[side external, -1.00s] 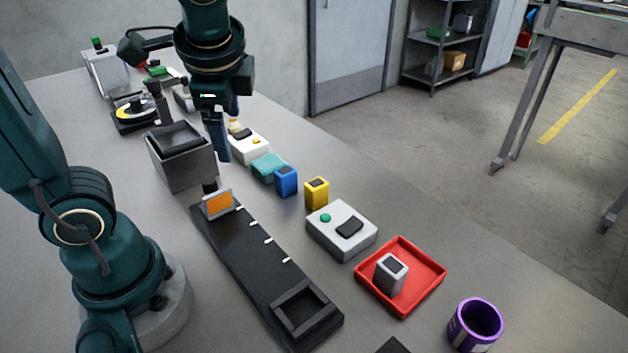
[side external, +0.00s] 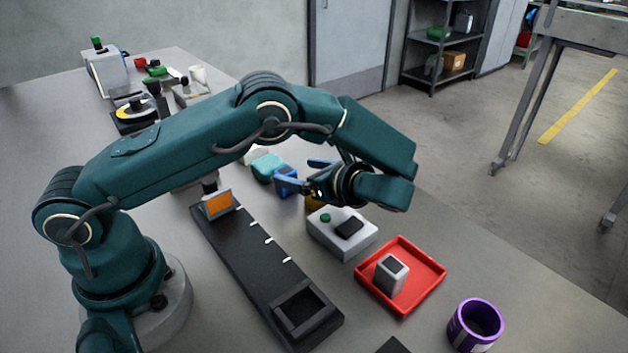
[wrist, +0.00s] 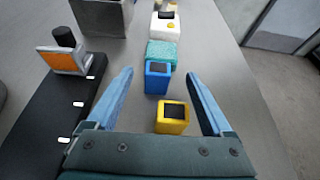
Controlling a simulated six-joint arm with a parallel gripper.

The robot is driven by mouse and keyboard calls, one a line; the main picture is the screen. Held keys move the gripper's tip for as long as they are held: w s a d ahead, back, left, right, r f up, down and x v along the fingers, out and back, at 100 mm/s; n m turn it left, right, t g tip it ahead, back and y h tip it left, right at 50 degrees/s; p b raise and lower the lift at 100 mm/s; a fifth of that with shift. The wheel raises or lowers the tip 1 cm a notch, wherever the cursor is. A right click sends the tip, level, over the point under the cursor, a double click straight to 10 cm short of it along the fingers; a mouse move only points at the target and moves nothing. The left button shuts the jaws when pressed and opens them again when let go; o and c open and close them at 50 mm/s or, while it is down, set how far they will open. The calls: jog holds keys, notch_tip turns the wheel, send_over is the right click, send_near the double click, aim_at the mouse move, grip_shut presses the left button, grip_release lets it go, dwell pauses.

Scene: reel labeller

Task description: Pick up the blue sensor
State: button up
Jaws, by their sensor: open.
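The blue sensor (side external: 284,181) is a small upright block with a dark square on top. In the wrist view the blue sensor (wrist: 157,78) stands just beyond the open fingertips, near the middle of the gap. My gripper (side external: 300,175) is open and empty, its blue fingers pointing toward the blue sensor. In the wrist view the gripper (wrist: 157,75) spans a yellow sensor (wrist: 173,117), which sits between the fingers, nearer the palm, apart from both. In the side view the yellow sensor is mostly hidden by my gripper.
A teal block (side external: 267,167) sits close behind the blue sensor. A black rail (side external: 240,255) with an orange-faced part (side external: 218,203) runs alongside. A white box with a green button (side external: 343,245) and a red tray (side external: 432,275) holding a grey sensor (side external: 391,273) are nearer the camera.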

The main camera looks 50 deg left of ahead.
aim_at(285, 170)
jog(key=shift+s+f, duration=0.1)
jog(key=shift+f, duration=0.25)
jog(key=shift+x, duration=2.4)
jog(key=shift+c, duration=0.3)
grip_shut()
jog(key=shift+r, duration=0.25)
